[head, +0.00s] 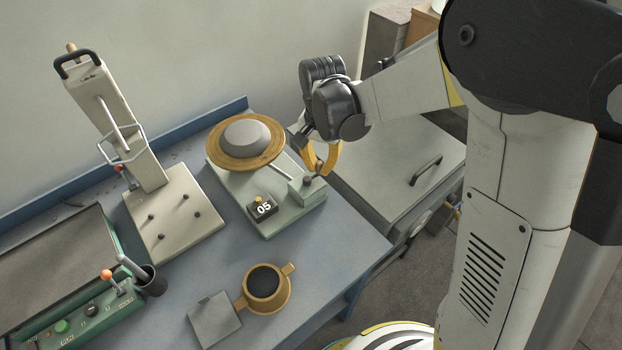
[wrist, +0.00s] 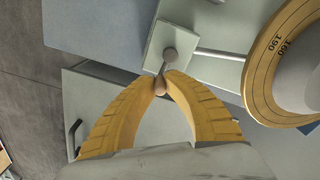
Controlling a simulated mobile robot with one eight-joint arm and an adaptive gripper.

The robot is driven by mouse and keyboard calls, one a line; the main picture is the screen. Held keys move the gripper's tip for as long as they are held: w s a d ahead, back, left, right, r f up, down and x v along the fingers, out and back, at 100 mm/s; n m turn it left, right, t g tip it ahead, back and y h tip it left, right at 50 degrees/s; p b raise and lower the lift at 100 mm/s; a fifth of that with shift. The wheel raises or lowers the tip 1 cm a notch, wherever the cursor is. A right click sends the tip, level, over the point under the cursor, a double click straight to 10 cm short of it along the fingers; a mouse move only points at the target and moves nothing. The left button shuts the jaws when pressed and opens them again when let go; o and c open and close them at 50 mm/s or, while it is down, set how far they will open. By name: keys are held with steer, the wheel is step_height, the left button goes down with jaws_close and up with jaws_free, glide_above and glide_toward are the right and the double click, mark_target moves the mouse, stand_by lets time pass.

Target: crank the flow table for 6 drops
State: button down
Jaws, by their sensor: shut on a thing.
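The flow table's round brass disc (head: 218,151) carries a grey rounded mound (head: 246,133) and also shows in the wrist view (wrist: 255,98). Its pale green base (head: 283,223) holds a small black counter (head: 262,207) reading 05. A shaft (wrist: 222,54) runs from the disc side to a bearing block (head: 307,189). The crank (wrist: 169,56) sits at the block's outer end, with a small brownish knob (wrist: 159,87). My gripper (head: 318,171) has its yellow fingers closed on this knob, their tips meeting around it in the wrist view (wrist: 160,82).
A brass mould (head: 284,296) and a flat grey plate (head: 214,319) lie in front. A tall lever device (head: 176,222), a green control box (head: 78,326) and a black cup (head: 152,284) stand left. A grey cabinet (head: 385,170) with a handle is right of the bench.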

steer(key=shift+s+d, duration=0.25)
steer(key=shift+s, duration=1)
steer(key=shift+s+a, duration=0.35)
steer(key=shift+s, duration=0.35)
steer(key=shift+s+a, duration=0.5)
steer(key=c, duration=1.4)
jaws_free()
